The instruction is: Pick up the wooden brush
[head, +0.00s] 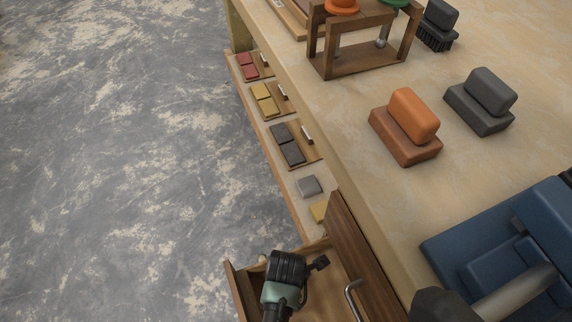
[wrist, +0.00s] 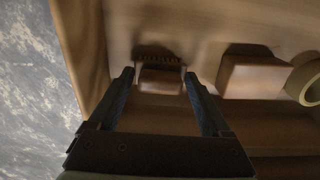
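A small brown wooden brush (wrist: 160,80) with a row of short dark bristles lies in the open drawer (head: 235,287), seen in the wrist view. My gripper (wrist: 160,77) is open, with one dark finger on each side of the brush. A gap shows between each finger and the brush. In the head view my gripper (head: 287,266) is over the drawer at the bottom and hides much of its inside; I cannot make out the brush there.
In the drawer, a wooden block (wrist: 250,77) and a tape roll (wrist: 305,84) lie right of the brush. The drawer wall (wrist: 85,50) is close on the left. The bench (head: 350,130) holds an orange block (head: 413,116), a grey block (head: 487,92) and a black brush (head: 438,28).

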